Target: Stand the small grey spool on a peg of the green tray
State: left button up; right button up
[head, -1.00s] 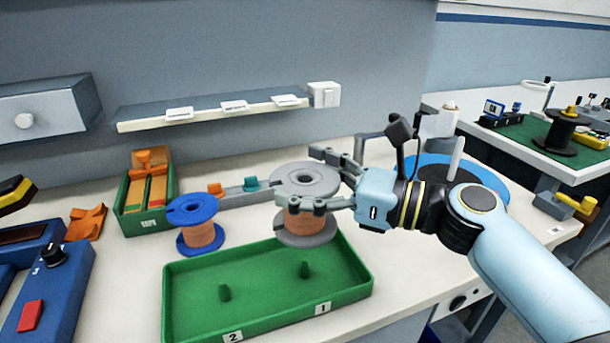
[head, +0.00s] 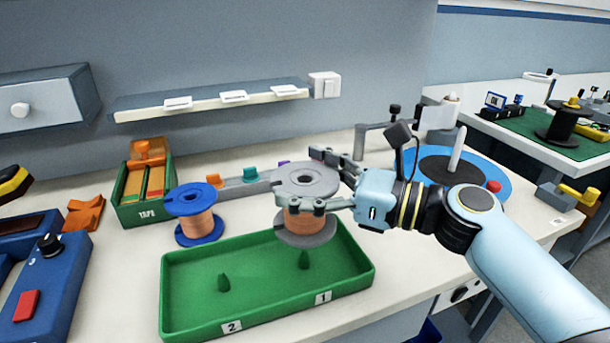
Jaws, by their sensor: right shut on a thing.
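The small grey spool (head: 306,180) has grey flanges and copper-coloured winding. My right gripper (head: 318,181) is shut on it, with fingers around its side below the top flange, and holds it upright. Its lower flange hides part of the back rim of the green tray (head: 190,327). I cannot tell the spool's exact height over the tray. My left gripper is out of view.
A blue spool (head: 195,213) with copper winding stands behind the tray's left part. A green box (head: 146,213) and an orange piece (head: 85,215) are further left. A blue disc (head: 490,176) with a white post lies behind my right arm. The tray's left half is empty.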

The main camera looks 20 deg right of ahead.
jog(key=shift+f, duration=0.3)
dwell(0.7)
jog(key=shift+f, duration=0.2)
jog(key=shift+f+b, duration=1)
jog(key=shift+f, duration=0.35)
dwell(0.4)
jog(key=shift+f, duration=0.2)
jog(key=shift+f+b, duration=0.85)
jog(key=shift+f, duration=0.45)
dwell(0.5)
